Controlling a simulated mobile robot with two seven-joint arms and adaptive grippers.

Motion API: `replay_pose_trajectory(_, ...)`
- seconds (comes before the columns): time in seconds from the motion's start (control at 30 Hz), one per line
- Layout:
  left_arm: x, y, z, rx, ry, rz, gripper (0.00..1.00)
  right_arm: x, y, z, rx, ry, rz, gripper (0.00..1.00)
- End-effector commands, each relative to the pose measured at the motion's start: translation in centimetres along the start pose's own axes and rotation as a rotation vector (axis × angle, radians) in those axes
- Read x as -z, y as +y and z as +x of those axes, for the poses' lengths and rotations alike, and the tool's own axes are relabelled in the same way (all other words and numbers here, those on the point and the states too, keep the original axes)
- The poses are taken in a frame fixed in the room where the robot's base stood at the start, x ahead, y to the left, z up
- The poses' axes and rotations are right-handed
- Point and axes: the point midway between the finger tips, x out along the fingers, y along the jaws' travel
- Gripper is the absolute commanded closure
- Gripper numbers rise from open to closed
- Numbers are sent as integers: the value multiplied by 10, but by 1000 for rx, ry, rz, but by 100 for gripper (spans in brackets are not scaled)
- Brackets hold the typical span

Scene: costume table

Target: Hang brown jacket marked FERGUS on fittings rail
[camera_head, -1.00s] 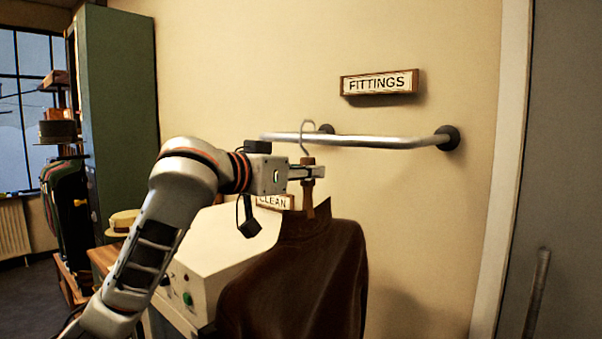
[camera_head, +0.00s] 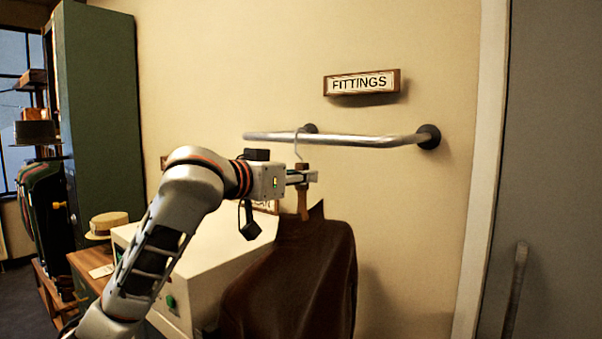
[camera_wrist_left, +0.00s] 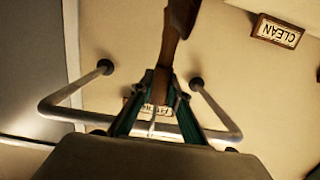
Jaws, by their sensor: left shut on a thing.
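The brown jacket (camera_head: 295,270) hangs upright from a wooden hanger (camera_head: 303,205) in the head view. My left gripper (camera_head: 305,176) is shut on the hanger's wooden neck, just below its wire hook. The hanger neck (camera_wrist_left: 163,80) also shows between the fingers in the left wrist view. The hook (camera_head: 297,145) overlaps the fittings rail (camera_head: 360,140) in the picture; I cannot tell whether it rests on it. The rail (camera_wrist_left: 75,115) also shows in the wrist view. No FERGUS mark is readable. My right gripper is not in view.
The FITTINGS sign (camera_head: 361,82) is on the wall above the rail. A white machine (camera_head: 185,265) stands left of the jacket. A straw hat (camera_head: 108,224) and green cabinet (camera_head: 100,110) are farther left. The rail's right part is bare.

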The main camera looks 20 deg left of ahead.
Motion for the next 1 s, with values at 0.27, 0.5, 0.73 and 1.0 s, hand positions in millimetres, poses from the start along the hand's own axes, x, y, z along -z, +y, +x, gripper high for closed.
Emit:
replay_pose_trajectory(0.27, 2, 0, -1, 0, 7, 0, 100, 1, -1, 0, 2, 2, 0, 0)
replay_pose_trajectory(0.5, 1, 0, -1, 0, 6, 0, 65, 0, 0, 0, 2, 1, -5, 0)
replay_pose_trajectory(0.73, -3, 0, 1, -1, -4, 0, 65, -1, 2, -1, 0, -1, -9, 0)
replay_pose_trajectory(1.0, -1, 0, -24, 1, 1, 4, 65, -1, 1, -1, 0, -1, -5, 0)
